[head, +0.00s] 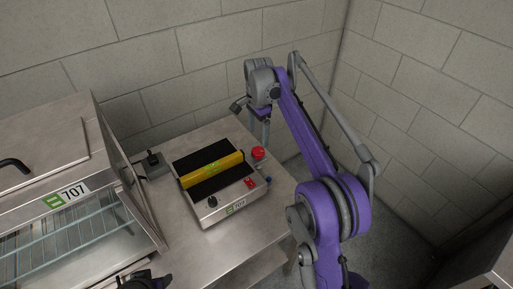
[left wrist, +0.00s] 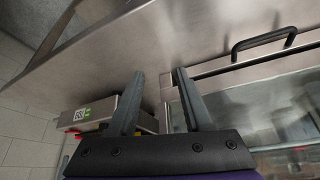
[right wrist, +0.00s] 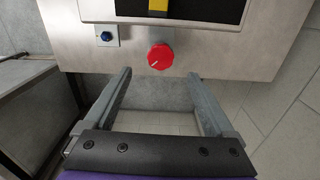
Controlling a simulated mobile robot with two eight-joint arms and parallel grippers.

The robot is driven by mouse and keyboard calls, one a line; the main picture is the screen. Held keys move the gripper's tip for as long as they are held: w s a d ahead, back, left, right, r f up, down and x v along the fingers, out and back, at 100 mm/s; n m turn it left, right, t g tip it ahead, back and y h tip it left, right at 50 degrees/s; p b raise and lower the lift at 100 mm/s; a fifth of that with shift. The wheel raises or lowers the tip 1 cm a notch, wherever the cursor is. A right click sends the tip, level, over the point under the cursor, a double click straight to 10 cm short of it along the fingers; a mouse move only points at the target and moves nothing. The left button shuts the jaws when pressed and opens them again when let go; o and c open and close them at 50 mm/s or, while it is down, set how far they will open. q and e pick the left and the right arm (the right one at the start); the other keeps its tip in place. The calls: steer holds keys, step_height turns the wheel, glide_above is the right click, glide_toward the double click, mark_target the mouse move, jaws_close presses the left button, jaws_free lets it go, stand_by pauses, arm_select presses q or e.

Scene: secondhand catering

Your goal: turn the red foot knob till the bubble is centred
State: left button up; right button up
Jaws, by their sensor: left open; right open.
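My right gripper (head: 261,137) is open and empty close to the red knob. In the right wrist view its fingertips (right wrist: 160,78) stand apart, with the knob just beyond them. My left gripper (left wrist: 159,73) is open and empty beside the cabinet.
A glass-fronted cabinet (head: 70,192) stands at left. Block walls close the back and right; a gap separates table and right wall.

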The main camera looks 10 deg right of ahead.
mark_target(258, 150)
arm_select(q)
steer(key=shift+f+b, duration=0.3)
steer(key=shift+f, duration=0.15)
arm_select(e)
step_height(258, 150, down, 8)
steer(key=shift+r, duration=0.2)
steer(key=c, duration=1.4)
steer(key=shift+o, duration=0.2)
